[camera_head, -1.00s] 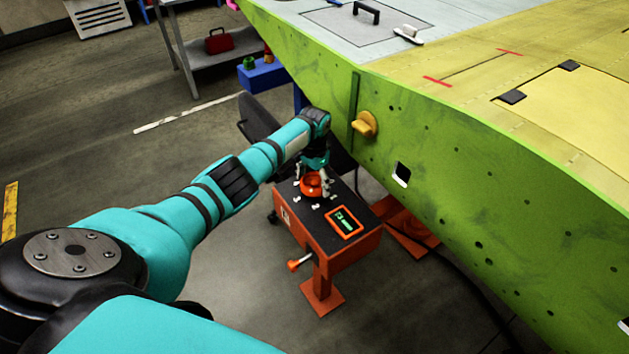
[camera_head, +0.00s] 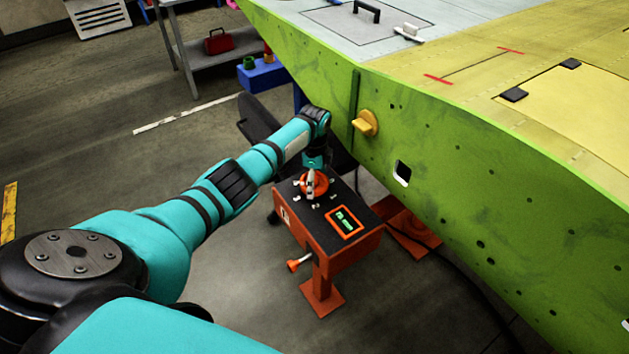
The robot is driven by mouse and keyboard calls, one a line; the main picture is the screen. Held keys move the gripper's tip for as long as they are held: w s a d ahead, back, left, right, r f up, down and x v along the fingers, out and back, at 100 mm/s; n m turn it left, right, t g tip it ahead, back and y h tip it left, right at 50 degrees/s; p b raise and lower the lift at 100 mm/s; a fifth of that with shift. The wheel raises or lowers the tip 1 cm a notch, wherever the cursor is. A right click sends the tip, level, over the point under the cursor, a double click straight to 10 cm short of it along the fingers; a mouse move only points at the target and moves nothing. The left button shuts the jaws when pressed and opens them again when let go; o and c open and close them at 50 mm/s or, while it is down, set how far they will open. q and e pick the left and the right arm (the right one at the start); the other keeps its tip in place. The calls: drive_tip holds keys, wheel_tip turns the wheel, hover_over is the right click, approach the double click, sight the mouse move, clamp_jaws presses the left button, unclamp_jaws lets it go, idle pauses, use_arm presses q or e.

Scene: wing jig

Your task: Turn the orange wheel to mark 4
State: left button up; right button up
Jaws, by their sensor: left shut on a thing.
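The orange wheel (camera_head: 321,182) lies on the dark top of an orange pedestal box (camera_head: 335,257), in the middle of the camera_head view. White marks stand around the wheel; their numbers are too small to read. My left gripper (camera_head: 312,188) points down from above and is shut on the wheel, hiding part of it. A small display with an orange frame and green signs (camera_head: 344,221) sits on the box top in front of the wheel. My right gripper is not in view.
A large green wing panel (camera_head: 470,190) slopes along the right, close to the box, with a yellow knob (camera_head: 365,123) on it. An orange handle (camera_head: 294,265) sticks out of the box's front. A grey bench with a red toolbox (camera_head: 218,41) stands at the back left.

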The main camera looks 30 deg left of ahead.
use_arm(q)
drive_tip(key=m, duration=0.4)
drive_tip(key=shift+m+b, duration=0.3)
drive_tip(key=m, duration=0.4)
drive_tip(key=shift+b, duration=0.3)
drive_tip(key=shift+m, duration=0.3)
drive_tip(key=o, duration=1.1)
wheel_tip(320, 180, up, 12)
drive_tip(key=shift+r, duration=0.1)
